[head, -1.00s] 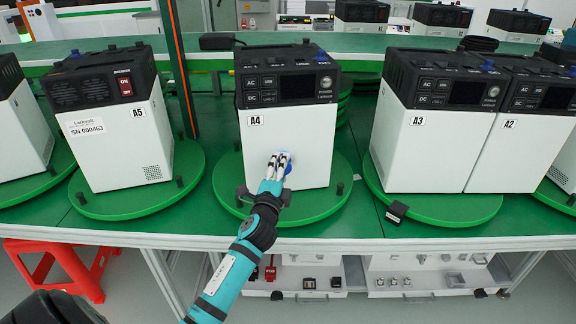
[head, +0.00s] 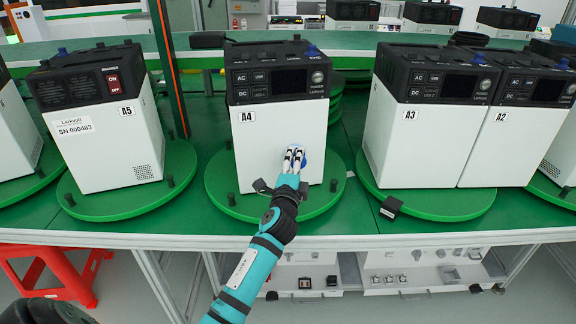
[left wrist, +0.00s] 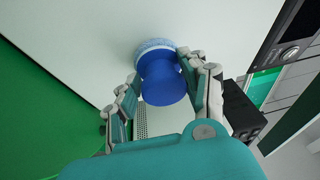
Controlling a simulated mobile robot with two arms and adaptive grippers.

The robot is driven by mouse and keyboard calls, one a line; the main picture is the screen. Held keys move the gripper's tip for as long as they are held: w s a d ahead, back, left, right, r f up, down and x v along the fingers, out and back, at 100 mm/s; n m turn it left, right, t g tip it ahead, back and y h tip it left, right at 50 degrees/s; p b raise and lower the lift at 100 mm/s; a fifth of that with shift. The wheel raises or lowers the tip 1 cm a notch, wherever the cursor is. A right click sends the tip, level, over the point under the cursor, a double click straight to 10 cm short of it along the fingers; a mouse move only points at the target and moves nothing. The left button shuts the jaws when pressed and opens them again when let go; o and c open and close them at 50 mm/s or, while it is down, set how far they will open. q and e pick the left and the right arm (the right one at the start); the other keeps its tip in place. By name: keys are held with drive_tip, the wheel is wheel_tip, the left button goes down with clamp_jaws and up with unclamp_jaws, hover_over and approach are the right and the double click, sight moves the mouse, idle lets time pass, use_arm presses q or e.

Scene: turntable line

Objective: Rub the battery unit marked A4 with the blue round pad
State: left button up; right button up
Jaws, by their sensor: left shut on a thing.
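The battery unit marked A4 (head: 278,125) stands upright on a green round turntable (head: 222,200), white below with a black top panel. Its white face also shows in the left wrist view (left wrist: 90,50). My left gripper (head: 292,160) is in front of the lower right part of that face. It is shut on the blue round pad (head: 304,160). In the left wrist view the fingers are on both sides of the pad's blue knob (left wrist: 160,82), and the pad's pale fuzzy side lies against the white face. The fingers hide part of the pad in the head view. My right gripper is not in view.
Unit A5 (head: 105,145) stands on its turntable to the left. Units A3 (head: 410,140) and A2 (head: 515,145) stand close together to the right. A small black block (head: 393,207) lies at the front edge of A3's turntable. A red stool (head: 60,270) is below left.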

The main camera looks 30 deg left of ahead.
use_arm(q)
drive_tip(key=shift+w+d, duration=0.25)
drive_tip(key=shift+d, duration=0.1)
clamp_jaws()
drive_tip(key=shift+w+d+f+b, duration=0.1)
drive_tip(key=shift+w+d+b, duration=0.5)
drive_tip(key=shift+w+d, duration=0.55)
drive_tip(key=shift+d, duration=0.05)
drive_tip(key=shift+s+a+r+p, duration=0.2)
drive_tip(key=shift+s+a+p, duration=0.2)
drive_tip(key=shift+a, duration=0.25)
drive_tip(key=shift+s+a+r+p, duration=0.1)
drive_tip(key=shift+s+a+p, duration=0.65)
drive_tip(key=shift+s+a, duration=0.6)
drive_tip(key=shift+s+a+p, duration=0.8)
drive_tip(key=shift+s+a, duration=0.9)
drive_tip(key=shift+a, duration=0.3)
